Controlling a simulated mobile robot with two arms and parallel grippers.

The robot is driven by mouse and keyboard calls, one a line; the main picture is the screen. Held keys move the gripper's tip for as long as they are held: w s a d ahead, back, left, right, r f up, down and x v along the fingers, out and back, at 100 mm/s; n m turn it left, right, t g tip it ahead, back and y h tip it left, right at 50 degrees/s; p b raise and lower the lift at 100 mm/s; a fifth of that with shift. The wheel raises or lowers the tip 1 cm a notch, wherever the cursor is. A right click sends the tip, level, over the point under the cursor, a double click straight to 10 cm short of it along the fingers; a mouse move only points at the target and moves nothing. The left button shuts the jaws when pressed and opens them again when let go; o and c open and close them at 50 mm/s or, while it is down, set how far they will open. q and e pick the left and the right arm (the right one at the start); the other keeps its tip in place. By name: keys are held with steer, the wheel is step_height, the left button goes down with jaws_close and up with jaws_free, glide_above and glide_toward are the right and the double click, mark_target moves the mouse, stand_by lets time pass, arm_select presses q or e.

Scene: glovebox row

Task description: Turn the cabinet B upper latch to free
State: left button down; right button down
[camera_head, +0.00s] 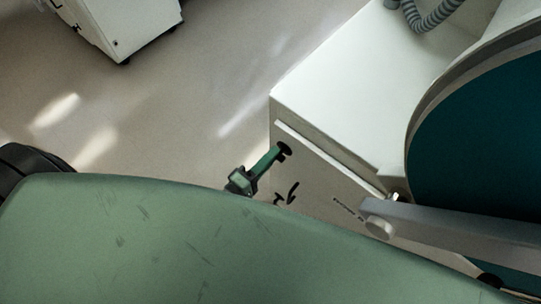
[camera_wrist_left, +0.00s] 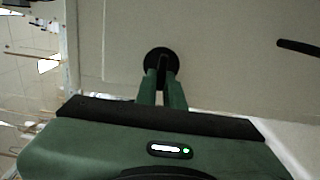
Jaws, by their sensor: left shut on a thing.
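The latch is a small black round piece on the cabinet's front panel, near its upper corner; it shows in the head view (camera_head: 286,149) and in the wrist view (camera_wrist_left: 158,57). My left gripper (camera_head: 279,153) has its green fingers at the latch. In the wrist view the two fingers (camera_wrist_left: 160,76) are close together, shut on the latch's middle part. The fingers hide that part, so I cannot tell which way the latch is turned. The white cabinet (camera_head: 330,100) fills the right of the head view. My right gripper is not in view.
A black curved handle (camera_head: 292,192) sits on the panel below the latch and also shows in the wrist view (camera_wrist_left: 298,47). A grey bar (camera_head: 450,228) crosses before the teal window (camera_head: 480,140). Another white cabinet (camera_head: 120,25) stands far left. Open floor (camera_head: 190,100) lies between.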

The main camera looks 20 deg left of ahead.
arm_select(q)
steer(key=shift+f, duration=0.1)
steer(key=c, duration=1.5)
jaws_free()
steer(key=v, duration=0.7)
steer(key=shift+s+a+b, duration=0.1)
steer(key=shift+s+b, duration=0.3)
